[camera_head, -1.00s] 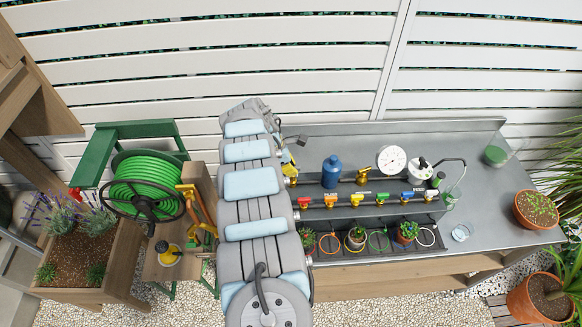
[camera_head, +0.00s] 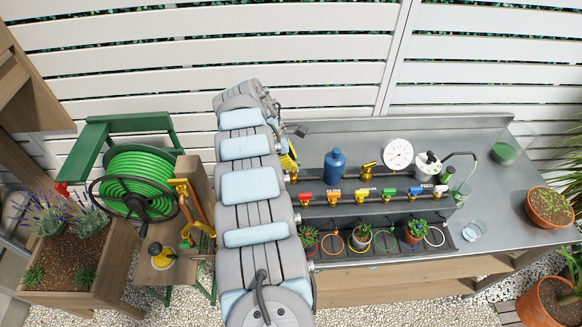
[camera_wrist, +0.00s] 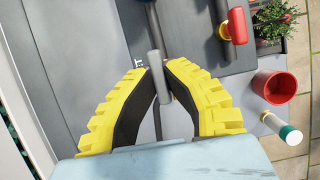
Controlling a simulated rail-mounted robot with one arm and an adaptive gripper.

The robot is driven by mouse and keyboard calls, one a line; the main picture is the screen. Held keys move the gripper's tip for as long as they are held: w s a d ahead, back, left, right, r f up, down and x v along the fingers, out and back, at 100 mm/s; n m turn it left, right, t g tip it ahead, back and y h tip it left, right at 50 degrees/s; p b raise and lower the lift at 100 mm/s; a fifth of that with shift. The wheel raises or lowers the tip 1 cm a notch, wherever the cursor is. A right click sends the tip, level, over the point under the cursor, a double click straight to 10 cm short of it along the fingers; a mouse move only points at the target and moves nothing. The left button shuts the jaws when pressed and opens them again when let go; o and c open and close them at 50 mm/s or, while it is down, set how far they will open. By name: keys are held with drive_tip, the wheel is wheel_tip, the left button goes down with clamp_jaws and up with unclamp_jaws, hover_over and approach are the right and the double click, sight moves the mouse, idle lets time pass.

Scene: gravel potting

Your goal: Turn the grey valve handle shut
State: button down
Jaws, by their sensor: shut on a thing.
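The grey valve handle (camera_wrist: 158,88) shows in the wrist view as a short light-grey bar on a dark pipe. My gripper (camera_wrist: 170,70) has its yellow, black-lined fingers on either side of the bar, with the tips closed on it. In the head view only a bit of yellow finger (camera_head: 289,160) shows beside my arm, at the left end of the metal bench. My arm hides the grey handle there. How far the handle is turned is hard to tell.
A row of coloured valves, starting with a red valve (camera_head: 305,198), runs rightward along the bench (camera_head: 490,200). A blue bottle (camera_head: 335,165) and a pressure gauge (camera_head: 398,154) stand behind it. A green hose reel (camera_head: 140,180) is at left. A red cup (camera_wrist: 275,86) shows in the wrist view.

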idle(0.3)
drive_tip(key=c, duration=1.1)
unclamp_jaws()
drive_tip(key=shift+r, duration=0.15)
drive_tip(key=v, duration=1.1)
drive_tip(key=shift+a+r, duration=0.25)
drive_tip(key=shift+r, duration=0.05)
